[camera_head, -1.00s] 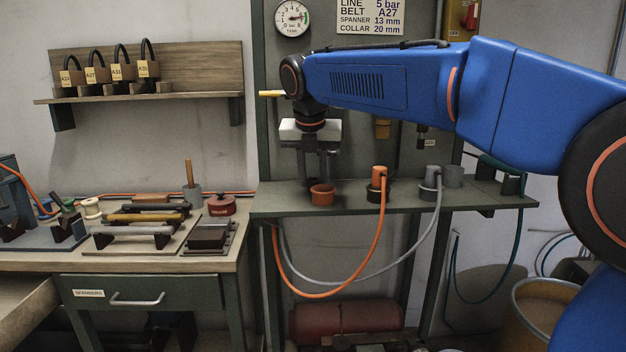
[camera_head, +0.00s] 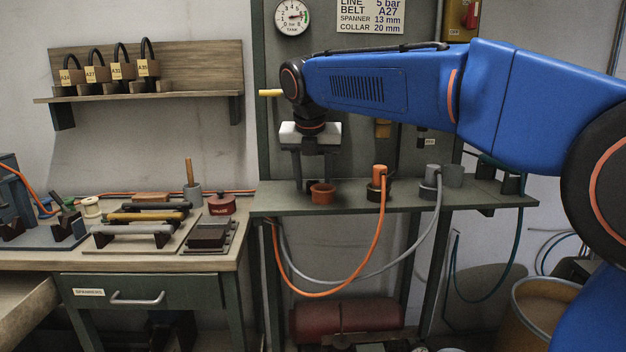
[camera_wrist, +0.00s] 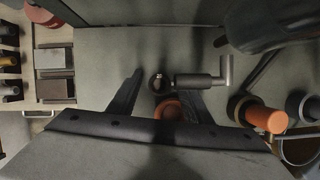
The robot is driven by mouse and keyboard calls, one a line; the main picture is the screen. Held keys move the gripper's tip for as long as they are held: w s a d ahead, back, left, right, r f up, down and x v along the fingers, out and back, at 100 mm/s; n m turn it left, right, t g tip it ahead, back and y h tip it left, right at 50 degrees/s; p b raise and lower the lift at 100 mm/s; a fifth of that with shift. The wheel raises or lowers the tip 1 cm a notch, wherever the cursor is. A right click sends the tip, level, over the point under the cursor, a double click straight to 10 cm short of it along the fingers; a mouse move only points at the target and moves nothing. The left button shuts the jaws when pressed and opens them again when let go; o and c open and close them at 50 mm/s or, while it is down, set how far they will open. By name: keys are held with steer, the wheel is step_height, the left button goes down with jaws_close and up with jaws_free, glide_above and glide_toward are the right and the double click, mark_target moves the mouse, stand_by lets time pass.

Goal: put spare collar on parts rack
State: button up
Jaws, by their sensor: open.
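My gripper (camera_head: 313,186) is open above the green shelf (camera_head: 420,200). In the wrist view its fingers (camera_wrist: 163,84) are spread, with nothing gripped between them. A short orange ring-shaped cup (camera_head: 322,194) stands upright on the shelf at the fingertips. In the wrist view the cup (camera_wrist: 172,108) lies between the fingers, partly hidden by the gripper body. A small dark ring (camera_wrist: 158,82) shows just ahead of it, beside a grey L-shaped piece (camera_wrist: 205,81). I cannot tell for sure which piece is the spare collar, and no rack is labelled as the parts rack.
An orange plug (camera_head: 379,177) and a grey plug (camera_head: 433,176), both with hoses, stand right of the cup. The workbench at left holds spanners (camera_head: 145,216), a red tin (camera_head: 221,204) and a dark block (camera_head: 207,236). Padlocks (camera_head: 97,71) sit on a wall shelf.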

steer(key=v, duration=1.2)
steer(key=shift+w+r, duration=0.1)
